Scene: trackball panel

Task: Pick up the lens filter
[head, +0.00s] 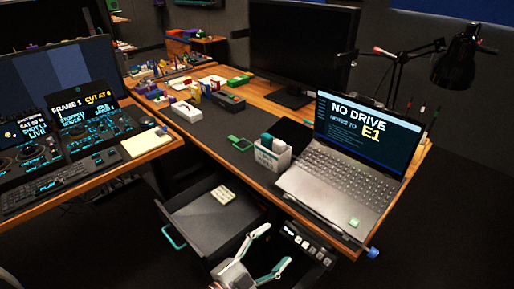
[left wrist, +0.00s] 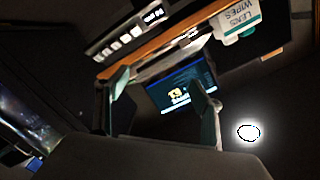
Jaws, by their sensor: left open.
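I cannot tell for sure which thing is the lens filter. A flat green frame-like piece (head: 240,143) lies on the dark mat, left of the lens wipes box (head: 272,155). A small green square (head: 354,222) lies on the laptop's palm rest. My left gripper (head: 278,246) is open, fingers apart with nothing between them, in front of the desk by the open drawer. It is below and well apart from both green pieces. In the left wrist view its fingers (left wrist: 164,98) are spread, with the laptop screen far behind them. My right gripper is not in view.
The open drawer (head: 193,213) holds a cream block (head: 222,195). A laptop (head: 345,178) stands on the desk's right, with a button panel (head: 308,243) under the front edge. A black monitor (head: 300,45) and a lamp (head: 458,58) stand behind.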

